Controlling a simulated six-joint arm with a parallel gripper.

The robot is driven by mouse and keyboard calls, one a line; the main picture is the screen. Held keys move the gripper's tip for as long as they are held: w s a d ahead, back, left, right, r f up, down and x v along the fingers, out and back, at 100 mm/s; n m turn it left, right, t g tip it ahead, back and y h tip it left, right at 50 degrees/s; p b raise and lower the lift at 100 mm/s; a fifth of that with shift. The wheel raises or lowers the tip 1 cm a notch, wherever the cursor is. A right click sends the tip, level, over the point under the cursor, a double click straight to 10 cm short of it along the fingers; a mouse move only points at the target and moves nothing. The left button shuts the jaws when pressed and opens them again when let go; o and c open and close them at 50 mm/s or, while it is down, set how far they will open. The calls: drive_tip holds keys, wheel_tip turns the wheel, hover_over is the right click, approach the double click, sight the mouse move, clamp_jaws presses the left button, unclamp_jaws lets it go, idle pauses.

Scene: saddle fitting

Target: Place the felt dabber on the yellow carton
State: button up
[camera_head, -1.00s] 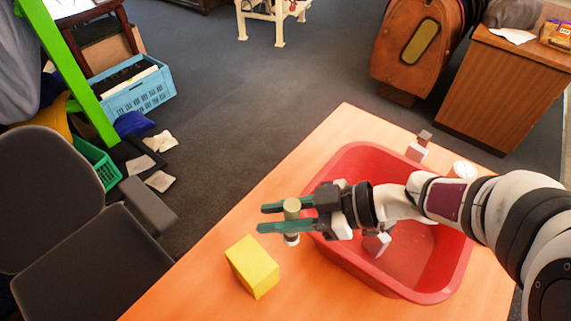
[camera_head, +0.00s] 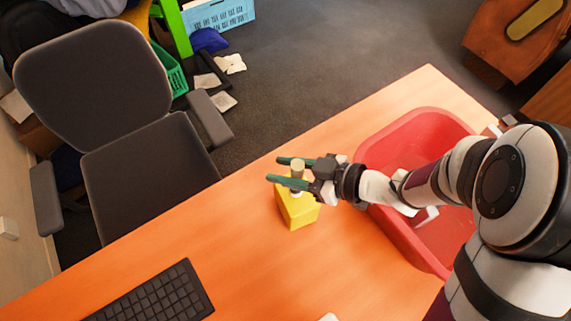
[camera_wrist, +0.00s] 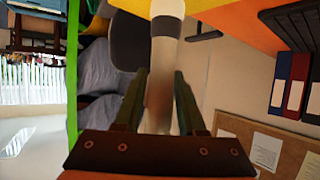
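The felt dabber (camera_head: 298,165) is a slim upright cylinder with a tan body, a dark band and a white lower end. My gripper (camera_head: 291,172) has its two green fingers closed around the tan body. The wrist view shows the dabber (camera_wrist: 165,55) between the fingers (camera_wrist: 161,95), white end farthest away. The yellow carton (camera_head: 300,212) is a block on the orange table. The dabber's white end overlaps the carton's top in the head view; I cannot tell whether they touch. The fingers hide part of the carton's top.
A red tub (camera_head: 405,238) with a white piece inside stands right of the carton. A dark keyboard (camera_head: 152,297) lies at the front left of the table (camera_head: 260,270). A grey chair (camera_head: 145,175) stands beyond the left edge. The table between keyboard and tub is mostly clear.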

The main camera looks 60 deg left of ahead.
drive_tip(key=shift+o, duration=1.3)
